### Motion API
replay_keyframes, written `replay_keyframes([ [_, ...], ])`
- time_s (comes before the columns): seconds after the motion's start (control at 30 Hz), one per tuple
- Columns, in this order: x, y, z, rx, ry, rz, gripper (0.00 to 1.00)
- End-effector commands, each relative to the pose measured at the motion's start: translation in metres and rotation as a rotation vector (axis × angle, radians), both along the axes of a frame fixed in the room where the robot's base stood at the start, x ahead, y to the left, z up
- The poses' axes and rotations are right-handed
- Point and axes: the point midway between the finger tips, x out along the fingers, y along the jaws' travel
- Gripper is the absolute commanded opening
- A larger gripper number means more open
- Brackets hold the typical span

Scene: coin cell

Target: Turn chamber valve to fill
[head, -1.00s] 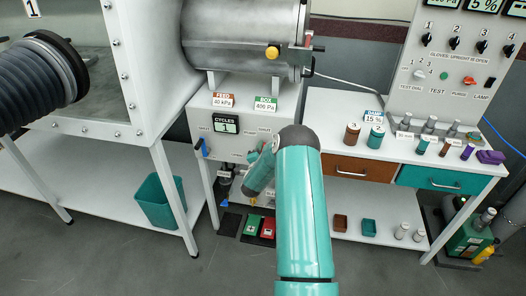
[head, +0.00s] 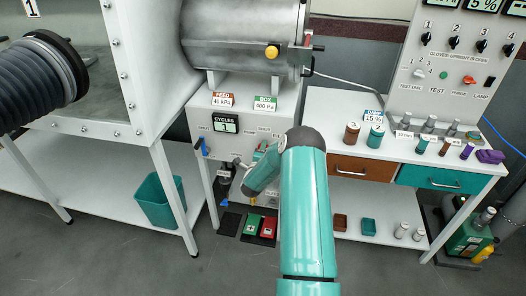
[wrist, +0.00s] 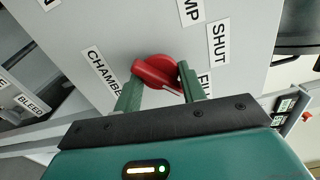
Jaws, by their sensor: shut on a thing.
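The chamber valve is a red knob (wrist: 158,70) on a light grey panel in the wrist view. A white line on it points to the lower right, toward the side of the FILL label (wrist: 204,84), which is partly covered by a finger. The CHAMBER label (wrist: 104,71) is left of the knob, and the SHUT label (wrist: 218,42) is to its upper right. My gripper (wrist: 160,80) has its two green fingers on either side of the knob, shut on it.
The panel is on the white cabinet (head: 212,100) under a steel cylinder (head: 240,45). A blue lever (head: 203,147) is at its left. A white bench (head: 470,172) with bottles stands at the right. A teal bin (head: 160,200) is on the lower left shelf.

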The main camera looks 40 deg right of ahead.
Motion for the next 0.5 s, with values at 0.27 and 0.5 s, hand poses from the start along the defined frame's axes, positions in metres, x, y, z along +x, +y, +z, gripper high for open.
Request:
replay_keyframes([
  [0.27, 0.0006, 0.0025, -0.0012, 0.007, -0.005, 0.003, 0.18],
  [0.5, 0.0007, 0.0023, -0.001, 0.006, -0.004, 0.003, 0.62],
])
